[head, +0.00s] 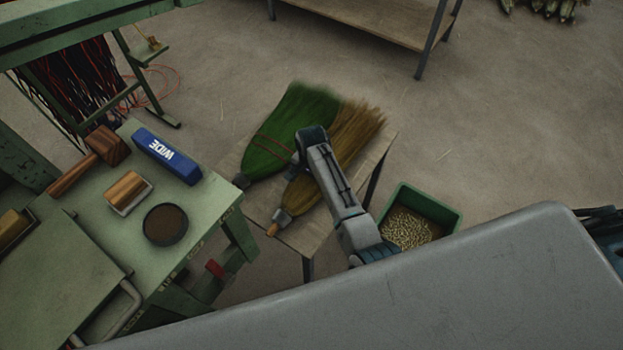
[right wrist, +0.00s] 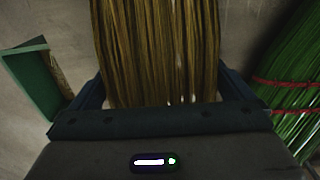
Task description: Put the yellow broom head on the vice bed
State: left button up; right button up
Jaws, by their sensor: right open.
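The yellow broom head (head: 359,122) lies on a small low wooden table (head: 318,236), its bristles toward the upper right and its narrow bound end toward the lower left. My right arm crosses above it in the head view and hides its middle. In the right wrist view the yellow bristles (right wrist: 160,50) run between the two spread fingers of my right gripper (right wrist: 161,85). The gripper is open; whether its fingers touch the bristles I cannot tell. A green bench (head: 205,215) stands at the left; I cannot clearly make out the vice bed. My left gripper is not in view.
A green broom head (head: 295,122) lies beside the yellow one. A green crate (head: 436,204) of grains stands right of the table. The bench carries a wooden mallet (head: 100,150), blue box (head: 167,155), brush (head: 128,188) and round dish (head: 165,224).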

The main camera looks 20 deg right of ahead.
jog(key=shift+f, duration=0.3)
jog(key=shift+r, duration=0.1)
jog(key=c, duration=1.2)
jog(key=shift+o, duration=0.2)
